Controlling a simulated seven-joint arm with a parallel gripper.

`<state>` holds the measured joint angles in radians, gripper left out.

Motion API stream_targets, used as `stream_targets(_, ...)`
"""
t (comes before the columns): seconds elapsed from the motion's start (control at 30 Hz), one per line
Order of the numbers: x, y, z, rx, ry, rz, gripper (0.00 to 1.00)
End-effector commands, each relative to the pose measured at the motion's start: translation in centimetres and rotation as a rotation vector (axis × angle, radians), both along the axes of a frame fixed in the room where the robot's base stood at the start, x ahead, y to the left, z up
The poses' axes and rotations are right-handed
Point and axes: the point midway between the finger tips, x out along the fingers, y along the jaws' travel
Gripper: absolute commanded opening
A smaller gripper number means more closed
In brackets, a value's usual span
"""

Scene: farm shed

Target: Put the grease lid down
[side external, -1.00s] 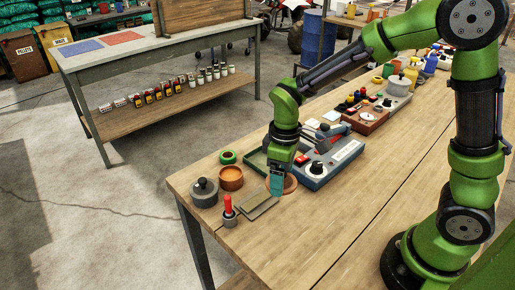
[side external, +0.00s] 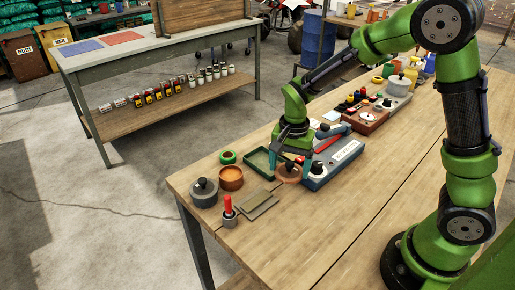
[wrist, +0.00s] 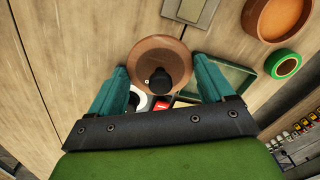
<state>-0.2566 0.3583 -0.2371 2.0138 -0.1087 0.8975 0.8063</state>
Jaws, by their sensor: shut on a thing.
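The grease lid (side external: 287,176) is a brown disc with a black knob, seen from above in the wrist view (wrist: 150,52). My gripper (side external: 289,172) points down over it, a finger on each side of its rim, and is shut on it. In the wrist view the fingers (wrist: 160,66) flank the lid, with the knob between them. The lid is level, beside the green tray and the grey-blue box. I cannot tell whether its underside touches the bench. An open orange-brown pot (side external: 231,178) stands to the left, also in the wrist view (wrist: 277,15).
The green tray (side external: 250,168) and grey-blue box (side external: 318,183) are close on either side. A flat grey-brown plate (side external: 258,205), red-handled tool (side external: 228,208), dark lidded pot (side external: 204,193) and green ring (side external: 228,151) are nearby. The front bench top (side external: 300,235) is clear.

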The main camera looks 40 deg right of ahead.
Motion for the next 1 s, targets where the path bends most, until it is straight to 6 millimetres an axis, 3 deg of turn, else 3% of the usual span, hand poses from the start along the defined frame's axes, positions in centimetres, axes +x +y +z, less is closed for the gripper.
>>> stream_targets(0.43,-0.1,0.0,-5.8,0.0,0.002,0.001,0.52)
stream_targets(0.87,0.0,0.0,-6.4,0.0,0.001,0.003,0.52)
stream_targets(0.9,0.0,0.0,-6.4,0.0,0.0,0.003,0.86)
stream_targets(1.0,0.0,0.0,-6.4,0.0,0.0,0.003,1.0)
